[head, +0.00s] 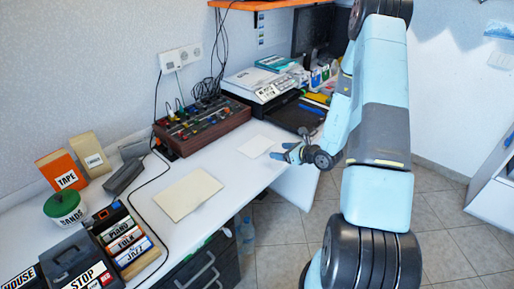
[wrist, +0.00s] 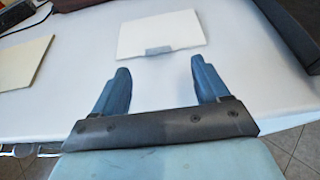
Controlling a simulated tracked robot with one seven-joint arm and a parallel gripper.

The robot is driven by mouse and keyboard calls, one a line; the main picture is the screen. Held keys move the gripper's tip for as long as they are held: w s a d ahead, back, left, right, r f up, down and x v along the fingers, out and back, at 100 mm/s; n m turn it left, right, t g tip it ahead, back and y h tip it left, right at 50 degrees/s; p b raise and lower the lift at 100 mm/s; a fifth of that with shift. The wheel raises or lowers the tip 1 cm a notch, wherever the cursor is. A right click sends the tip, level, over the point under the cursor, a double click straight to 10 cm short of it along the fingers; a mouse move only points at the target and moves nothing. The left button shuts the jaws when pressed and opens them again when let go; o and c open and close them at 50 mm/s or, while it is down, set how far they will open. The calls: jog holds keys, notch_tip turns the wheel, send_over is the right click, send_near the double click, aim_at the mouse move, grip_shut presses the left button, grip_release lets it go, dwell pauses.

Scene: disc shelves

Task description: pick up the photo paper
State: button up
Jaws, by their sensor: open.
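A white sheet (head: 255,146), which looks like the photo paper, lies flat on the white desk. In the wrist view the white sheet (wrist: 160,30) lies ahead of my fingertips, with a small grey patch at its near edge. My gripper (head: 284,151) is just to the right of the sheet in the head view, near the desk's edge. In the wrist view my gripper (wrist: 160,68) is open, with two blue fingers apart and only bare desk between them. The fingers do not appear to touch the sheet.
A larger cream sheet or folder (head: 188,194) lies nearer on the desk. A mixer (head: 203,126) with cables and a printer (head: 262,86) stand behind. Labelled boxes (head: 128,240) crowd the near left. The desk between the sheets is clear.

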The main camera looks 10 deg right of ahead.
aim_at(267, 149)
jog(key=shift+x, duration=3.25)
jog(key=shift+a+r, duration=0.15)
jog(key=shift+r, duration=0.1)
jog(key=c, duration=1.1)
jog(key=shift+c, duration=0.2)
